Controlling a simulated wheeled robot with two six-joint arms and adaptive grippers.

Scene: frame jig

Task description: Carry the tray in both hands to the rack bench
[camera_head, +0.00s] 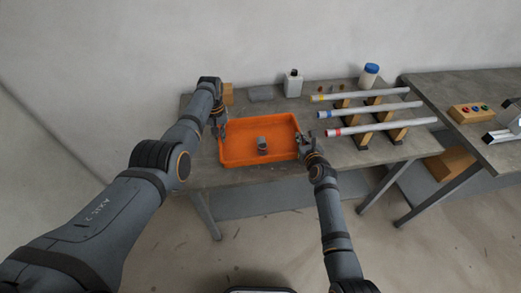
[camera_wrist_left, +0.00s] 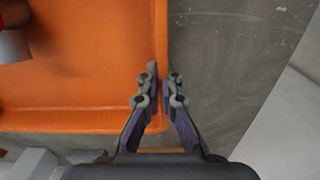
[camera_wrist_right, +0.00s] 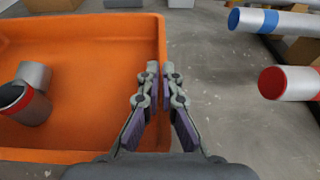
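The orange tray (camera_head: 236,157) is on the grey bench with the pipes and looks level; whether it touches the top is hard to tell. A grey pipe fitting with a red ring (camera_wrist_right: 32,92) lies in it; it also shows in the head view (camera_head: 262,146). My left gripper (camera_head: 219,125) is at the tray's left wall. In the left wrist view its fingers (camera_wrist_left: 162,80) close on either side of that wall. My right gripper (camera_head: 304,146) is at the right wall, and in the right wrist view its fingers (camera_wrist_right: 162,80) pinch that wall.
White pipes with yellow, blue and red bands (camera_head: 375,115) lie on wooden supports right of the tray. A grey bottle (camera_head: 293,84) and a blue-lidded jar (camera_head: 368,76) stand behind. A second bench (camera_head: 458,92) at the right holds a button box (camera_head: 470,112). Floor in front is clear.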

